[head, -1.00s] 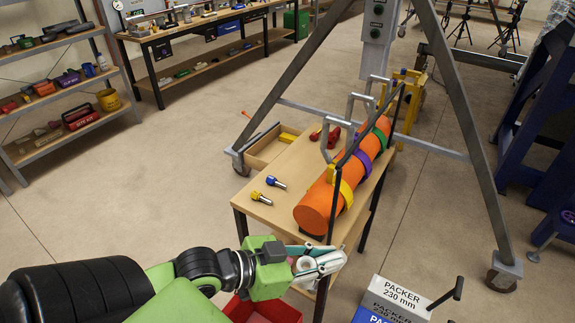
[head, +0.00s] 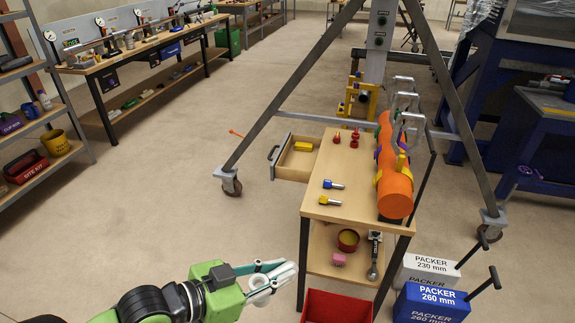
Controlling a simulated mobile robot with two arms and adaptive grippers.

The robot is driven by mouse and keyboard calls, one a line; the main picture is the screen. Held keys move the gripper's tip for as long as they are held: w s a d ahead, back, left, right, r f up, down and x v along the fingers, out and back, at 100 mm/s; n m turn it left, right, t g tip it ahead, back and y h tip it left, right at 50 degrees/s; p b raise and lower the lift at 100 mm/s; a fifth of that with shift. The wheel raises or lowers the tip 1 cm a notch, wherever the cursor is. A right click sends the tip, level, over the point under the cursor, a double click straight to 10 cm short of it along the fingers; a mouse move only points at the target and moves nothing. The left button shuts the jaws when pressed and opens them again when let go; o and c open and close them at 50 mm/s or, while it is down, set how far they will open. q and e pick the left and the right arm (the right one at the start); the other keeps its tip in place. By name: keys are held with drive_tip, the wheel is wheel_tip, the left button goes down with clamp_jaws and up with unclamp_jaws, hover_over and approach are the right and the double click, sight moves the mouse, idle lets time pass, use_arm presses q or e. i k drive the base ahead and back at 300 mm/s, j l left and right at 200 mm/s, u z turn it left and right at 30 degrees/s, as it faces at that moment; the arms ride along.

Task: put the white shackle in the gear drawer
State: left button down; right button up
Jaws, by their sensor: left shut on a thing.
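My left gripper (head: 286,274) is shut on the white shackle (head: 261,298), a pale ring-like piece partly hidden by the fingers. It is held in front of the wooden table (head: 345,212), to the left of its near end in the picture. The gear drawer (head: 296,174) stands pulled out from the table's left side, beyond the gripper. A yellow item (head: 303,147) lies at its far end, and much of its floor looks bare. My right gripper is not in view.
An orange pipe (head: 394,186) and blue (head: 333,184) and yellow (head: 329,201) fittings lie on the table. A red bin (head: 337,305) stands below. A grey frame leg (head: 272,115) passes by the drawer. Packers (head: 433,300) stand at right. Floor on the left is clear.

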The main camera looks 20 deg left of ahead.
sight(304, 168)
drive_tip(key=j+z, duration=0.2)
drive_tip(key=j, duration=2.15)
drive_tip(key=i+j+z, duration=0.1)
drive_tip(key=i+j, duration=0.4)
drive_tip(key=i, duration=0.25)
drive_tip(key=i+j+z, duration=0.1)
drive_tip(key=i+j, duration=0.4)
drive_tip(key=i, duration=0.7)
